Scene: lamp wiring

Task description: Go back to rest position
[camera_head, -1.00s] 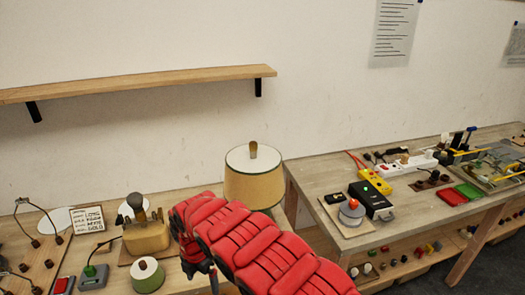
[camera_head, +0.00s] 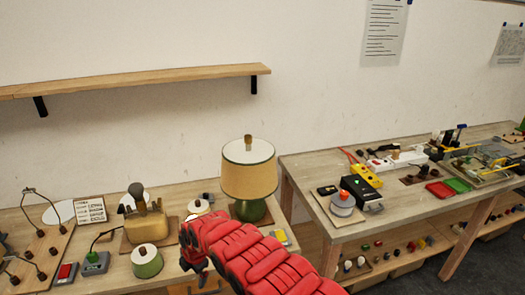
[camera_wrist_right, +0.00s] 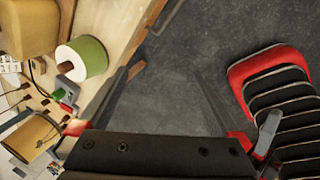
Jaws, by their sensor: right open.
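My right arm, with red segments, reaches up from the lower right in the head view. My right gripper (camera_head: 202,276) is at the front edge of the left bench, small and partly hidden by the wrist. It is open, with nothing seen between its fingers. The right wrist view shows dark floor in front of it and the bench edge to the left. A table lamp (camera_head: 249,176) with a yellow shade and green base stands upright on the bench behind the arm, apart from the gripper. My left gripper is not in view.
The left bench (camera_head: 214,284) holds a green-and-white drum (camera_head: 147,261), a tan block device (camera_head: 147,222), and a wired board (camera_head: 38,250). The right bench (camera_head: 400,212) carries a black box (camera_head: 361,188) and a yellow socket block (camera_head: 367,175). A wall shelf (camera_head: 140,80) is empty.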

